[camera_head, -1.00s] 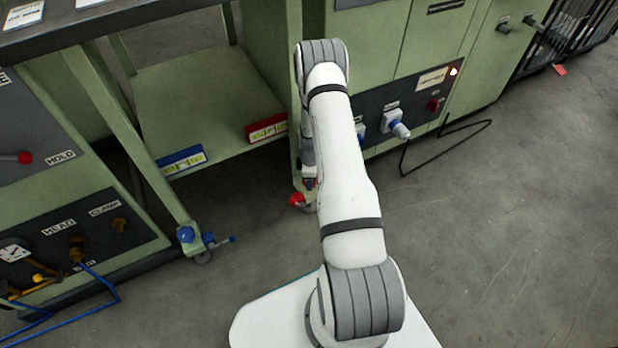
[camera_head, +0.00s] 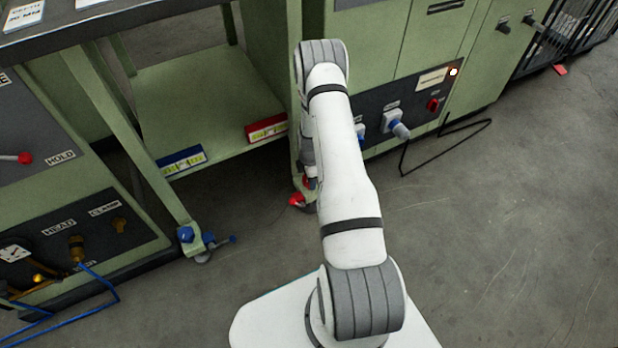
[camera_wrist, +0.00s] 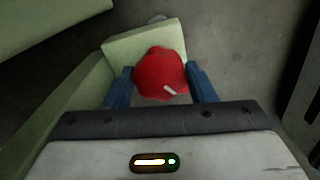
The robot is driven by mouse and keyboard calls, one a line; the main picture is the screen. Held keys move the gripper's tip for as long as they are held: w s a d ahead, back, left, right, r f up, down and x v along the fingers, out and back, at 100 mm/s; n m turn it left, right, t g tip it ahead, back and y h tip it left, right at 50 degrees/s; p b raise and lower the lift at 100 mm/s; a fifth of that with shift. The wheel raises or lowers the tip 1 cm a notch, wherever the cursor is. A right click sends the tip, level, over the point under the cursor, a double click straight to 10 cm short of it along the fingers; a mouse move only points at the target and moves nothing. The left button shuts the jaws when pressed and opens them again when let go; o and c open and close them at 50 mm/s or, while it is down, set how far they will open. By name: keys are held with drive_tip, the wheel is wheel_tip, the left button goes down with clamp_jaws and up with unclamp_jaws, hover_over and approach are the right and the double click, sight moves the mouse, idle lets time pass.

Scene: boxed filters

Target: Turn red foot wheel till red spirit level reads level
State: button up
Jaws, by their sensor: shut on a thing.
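The red foot wheel (camera_wrist: 158,72) sits at the foot of a green leg, between the two blue fingers of my gripper (camera_wrist: 160,88) in the wrist view. A pale mark shows on the wheel's near side. The gripper is shut on the wheel. In the head view the red wheel (camera_head: 297,200) shows low beside my arm, which hides most of the gripper. The red spirit level (camera_head: 267,128) is on the shelf's front edge at its right end. Its vial is yellow-green; the bubble's place is too small to tell.
A blue spirit level (camera_head: 182,160) is on the shelf edge at left, above a blue foot wheel (camera_head: 187,235) with a blue handle. A panel with a plug (camera_head: 399,130) and black cable stands to the right. The floor (camera_head: 500,230) at right is clear.

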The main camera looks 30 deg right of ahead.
drive_tip(key=shift+w+a, duration=0.1)
drive_tip(key=shift+w, duration=0.05)
drive_tip(key=o, duration=1)
drive_tip(key=shift+c, duration=0.2)
wheel_tip(320, 180, up, 8)
drive_tip(key=p, duration=0.3)
drive_tip(key=shift+s+f, duration=0.15)
drive_tip(key=shift+s, duration=0.05)
